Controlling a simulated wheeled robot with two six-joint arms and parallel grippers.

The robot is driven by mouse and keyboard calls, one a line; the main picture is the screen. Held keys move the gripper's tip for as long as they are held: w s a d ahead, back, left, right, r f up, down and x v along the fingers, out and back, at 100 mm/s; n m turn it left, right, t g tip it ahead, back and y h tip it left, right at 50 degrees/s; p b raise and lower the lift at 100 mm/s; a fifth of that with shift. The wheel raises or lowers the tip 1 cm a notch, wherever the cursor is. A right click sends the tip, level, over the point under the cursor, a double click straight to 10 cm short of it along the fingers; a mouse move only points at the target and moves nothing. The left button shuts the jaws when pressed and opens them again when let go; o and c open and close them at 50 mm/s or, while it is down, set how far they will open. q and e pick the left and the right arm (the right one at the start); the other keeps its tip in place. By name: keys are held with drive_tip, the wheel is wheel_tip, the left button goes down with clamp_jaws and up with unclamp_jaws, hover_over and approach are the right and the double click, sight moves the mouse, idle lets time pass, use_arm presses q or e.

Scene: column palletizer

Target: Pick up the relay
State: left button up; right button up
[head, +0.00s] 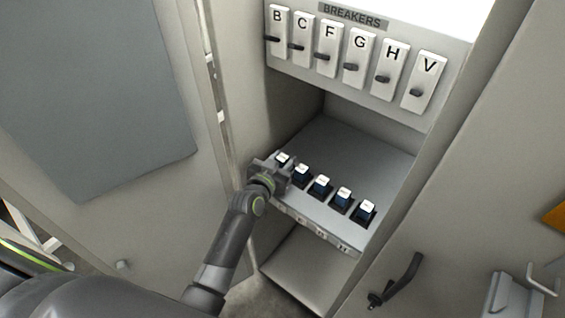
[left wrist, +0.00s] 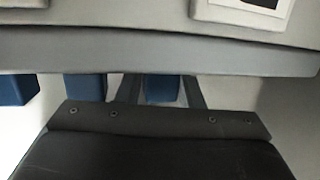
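Several dark blue relays with white tops stand in a row on a grey shelf panel (head: 318,214) in the open cabinet. My left gripper (head: 274,170) is at the leftmost relay (head: 283,158) and hides part of it. In the left wrist view, the fingers of my left gripper (left wrist: 161,88) stand apart with a blue relay (left wrist: 162,90) between them. Narrow gaps show beside that relay, so I see no firm grip. The fingertips are hidden behind a grey edge. The second relay (head: 301,174) is just right of the gripper. My right gripper is not in view.
Above the shelf is a breaker panel (head: 345,75) with several lettered switches. Cabinet walls close in on the left and right. A door (head: 95,100) stands at left, and a black handle (head: 397,280) juts out at lower right. Other relays stand close by.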

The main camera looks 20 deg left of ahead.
use_arm(q)
drive_tip(key=c, duration=0.6)
drive_tip(key=shift+r, duration=0.1)
